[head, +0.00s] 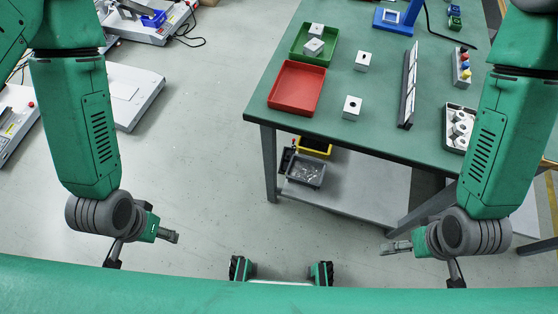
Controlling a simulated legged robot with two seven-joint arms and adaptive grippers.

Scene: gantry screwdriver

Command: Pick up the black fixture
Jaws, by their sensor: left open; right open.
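A long, narrow, upright black-framed piece with white panels (408,86) stands on the green table (370,100), right of its middle. It looks like the black fixture, though I cannot be sure. My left gripper (172,237) is open and empty, over the floor at the lower left, well away from the table. My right gripper (389,248) is open and empty, in front of the table at the lower right, apart from the black piece. Its fingers point left.
A red tray (297,88) and a green tray (328,47) with white blocks sit at the table's left. Two white blocks (352,108) stand nearby. A tray of round parts (450,135) is at the right, partly behind my arm. Bins (305,172) stand on the lower shelf.

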